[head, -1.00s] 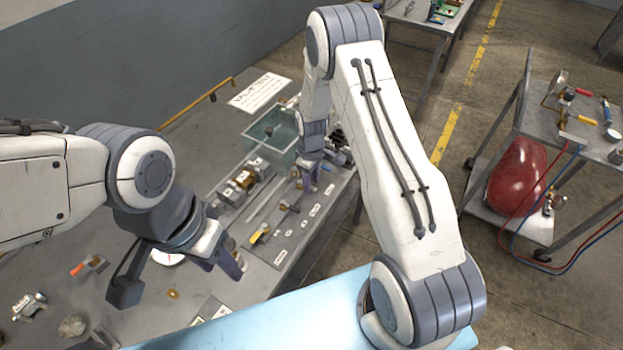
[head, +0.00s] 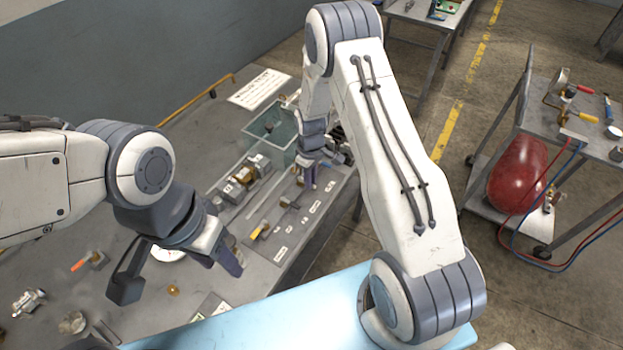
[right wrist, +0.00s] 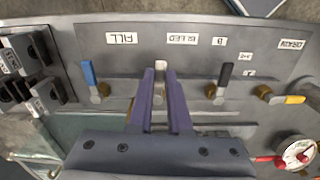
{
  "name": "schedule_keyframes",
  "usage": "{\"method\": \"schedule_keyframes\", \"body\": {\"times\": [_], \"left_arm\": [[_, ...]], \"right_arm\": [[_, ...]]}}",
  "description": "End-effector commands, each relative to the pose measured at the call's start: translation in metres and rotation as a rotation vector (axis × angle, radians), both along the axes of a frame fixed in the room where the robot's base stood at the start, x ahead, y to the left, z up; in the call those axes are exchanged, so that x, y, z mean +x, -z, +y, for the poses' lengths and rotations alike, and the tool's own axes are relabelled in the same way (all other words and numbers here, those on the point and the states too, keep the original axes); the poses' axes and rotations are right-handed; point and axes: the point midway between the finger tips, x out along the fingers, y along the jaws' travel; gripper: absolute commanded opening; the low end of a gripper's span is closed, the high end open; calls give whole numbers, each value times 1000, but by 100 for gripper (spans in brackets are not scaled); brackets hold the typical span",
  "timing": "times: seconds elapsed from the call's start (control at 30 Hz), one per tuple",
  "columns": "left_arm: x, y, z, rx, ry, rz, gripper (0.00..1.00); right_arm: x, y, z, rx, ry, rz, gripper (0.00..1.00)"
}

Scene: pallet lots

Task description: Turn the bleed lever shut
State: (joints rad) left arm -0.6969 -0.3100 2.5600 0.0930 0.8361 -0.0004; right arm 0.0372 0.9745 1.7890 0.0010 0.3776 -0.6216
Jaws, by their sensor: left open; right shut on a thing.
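In the right wrist view, a grey panel (right wrist: 135,58) carries a row of valve levers with upside-down labels. My right gripper (right wrist: 161,76) is shut on a pale lever (right wrist: 160,65) below and slightly left of the BLEED label (right wrist: 188,37). The lever's tip points up in that view, and its base is hidden by the fingers. In the head view, my right gripper (head: 309,178) is at the panel's far end. My left gripper (head: 229,258) is open and empty above the bench, nearer than the panel.
A blue lever (right wrist: 90,74) stands left of the held one, a black lever (right wrist: 224,75) right, and a yellow lever (right wrist: 294,99) farther right. A red-handled gauge (right wrist: 296,150) is at lower right.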

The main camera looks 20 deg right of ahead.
Motion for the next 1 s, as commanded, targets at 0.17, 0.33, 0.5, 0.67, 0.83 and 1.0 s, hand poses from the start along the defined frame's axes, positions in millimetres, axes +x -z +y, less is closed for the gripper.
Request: {"method": "schedule_keyframes", "body": {"times": [0.17, 0.33, 0.5, 0.67, 0.83, 1.0], "left_arm": [[0, 9, 0, 0, -1, 0, 47], [0, 16, 0, 0, -3, 0, 47], [0, 23, 0, 0, -4, 0, 47], [0, 29, 0, 0, -3, 0, 47], [0, 35, 0, 0, -3, 0, 47], [0, 41, 0, 0, -2, 0, 47]], "right_arm": [[-2, 1, 4, 0, 120, 0, 0], [-5, 1, 10, 0, 275, 0, 0], [-6, 1, 16, 0, 436, 1, 0], [-6, 1, 23, -1, 588, 0, 0], [-6, 1, 29, 0, 749, 1, 0], [-4, 1, 36, 1, 911, 0, 0]]}}
